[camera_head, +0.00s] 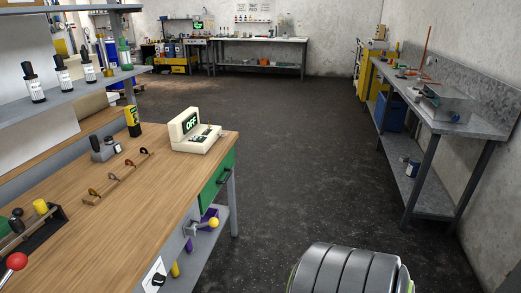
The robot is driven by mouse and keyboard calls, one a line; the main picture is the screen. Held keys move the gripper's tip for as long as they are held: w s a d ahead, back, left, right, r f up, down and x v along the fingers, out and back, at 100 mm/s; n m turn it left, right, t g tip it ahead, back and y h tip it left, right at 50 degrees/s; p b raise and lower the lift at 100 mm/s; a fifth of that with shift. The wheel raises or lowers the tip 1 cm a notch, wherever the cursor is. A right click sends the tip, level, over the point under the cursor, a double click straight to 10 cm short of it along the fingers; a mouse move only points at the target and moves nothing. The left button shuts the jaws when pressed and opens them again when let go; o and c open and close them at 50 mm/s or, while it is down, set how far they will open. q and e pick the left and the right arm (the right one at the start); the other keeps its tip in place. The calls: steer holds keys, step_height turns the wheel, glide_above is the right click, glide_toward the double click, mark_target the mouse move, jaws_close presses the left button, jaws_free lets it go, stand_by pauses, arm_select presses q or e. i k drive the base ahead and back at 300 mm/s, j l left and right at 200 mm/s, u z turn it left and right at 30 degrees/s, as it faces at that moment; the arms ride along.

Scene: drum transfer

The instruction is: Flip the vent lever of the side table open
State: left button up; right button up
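The wooden-topped side table (150,222) fills the left of the head view. On its near right side, a small metal lever with a yellow ball knob (213,222) sticks out to the right from a hub below the tabletop. A second knob, a red ball (16,261), shows at the lower left edge, its base cut off. No label shows which one is the vent lever. A cream box (196,138) on the table has a screen reading OFF. Neither of my grippers is in view.
A ribbed dark grey rounded body (348,270) rises at the bottom edge; I cannot tell what it is. A white plate with a black dial (157,279) is on the table's side. A metal bench (455,124) stands along the right wall. The dark floor (300,160) between is clear.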

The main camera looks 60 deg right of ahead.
mark_target(213, 223)
steer(key=l+z, duration=0.15)
steer(key=z, duration=1.4)
steer(key=k+l, duration=0.05)
